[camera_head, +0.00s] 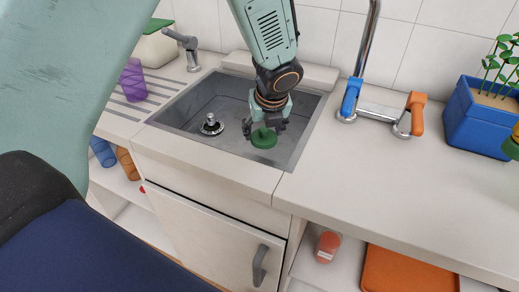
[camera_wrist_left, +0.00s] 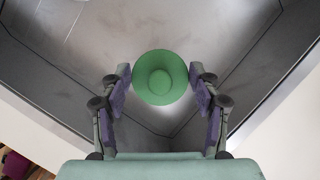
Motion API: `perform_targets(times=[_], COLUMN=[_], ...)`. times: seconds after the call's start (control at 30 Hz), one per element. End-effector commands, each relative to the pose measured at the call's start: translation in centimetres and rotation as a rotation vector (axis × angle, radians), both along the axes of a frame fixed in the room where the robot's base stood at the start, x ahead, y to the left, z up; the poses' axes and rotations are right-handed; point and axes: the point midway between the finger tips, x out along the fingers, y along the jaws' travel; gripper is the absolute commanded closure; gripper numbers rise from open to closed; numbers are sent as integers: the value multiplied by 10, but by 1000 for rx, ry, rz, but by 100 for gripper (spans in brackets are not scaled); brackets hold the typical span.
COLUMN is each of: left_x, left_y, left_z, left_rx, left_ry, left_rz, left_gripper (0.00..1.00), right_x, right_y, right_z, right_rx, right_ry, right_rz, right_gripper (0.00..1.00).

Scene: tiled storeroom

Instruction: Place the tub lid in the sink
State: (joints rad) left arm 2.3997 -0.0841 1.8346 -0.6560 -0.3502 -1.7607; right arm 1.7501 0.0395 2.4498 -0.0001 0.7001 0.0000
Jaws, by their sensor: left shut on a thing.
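The green round tub lid (camera_head: 264,138) is in my left gripper (camera_head: 265,128), over the right part of the grey sink (camera_head: 172,117). In the left wrist view the lid (camera_wrist_left: 160,76) sits between the two fingertips of my left gripper (camera_wrist_left: 160,78), which is shut on its sides. The sink floor (camera_wrist_left: 140,30) shows behind the lid. I cannot tell whether the lid touches the sink floor or hangs above it. My right gripper is not in view.
A drain fitting (camera_head: 211,125) stands in the sink's left part. A tap with blue and orange handles (camera_head: 349,99) is to the right, near a blue planter (camera_head: 478,117). A purple cup (camera_head: 132,80) stands on the drainboard. The counter front right is clear.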

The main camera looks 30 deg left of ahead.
Motion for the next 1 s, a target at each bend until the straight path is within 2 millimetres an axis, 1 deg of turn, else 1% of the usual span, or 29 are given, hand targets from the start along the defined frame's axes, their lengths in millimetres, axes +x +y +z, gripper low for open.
perform_targets(times=[0.03,0.23,0.4,0.5,0.77,0.9,0.93,1.0], left_x=[0,1,0,1,1,1,1,1], left_y=[0,0,0,-1,-1,-1,-1,-1], left_z=[-11,-26,-53,-63,-62,-65,-65,-65], left_rx=[0,-1,0,0,0,-1,-1,-1], left_ry=[0,-2,0,-1,-3,-2,-2,-2], left_rz=[1,1,1,2,2,2,2,2], left_gripper=[57,57,57,57,57,57,37,31], right_x=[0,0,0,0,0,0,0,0], right_y=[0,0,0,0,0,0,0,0], right_z=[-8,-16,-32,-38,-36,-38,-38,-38], right_rx=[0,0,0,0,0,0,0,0], right_ry=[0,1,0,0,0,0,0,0], right_rz=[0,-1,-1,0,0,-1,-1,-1], right_gripper=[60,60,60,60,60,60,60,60])
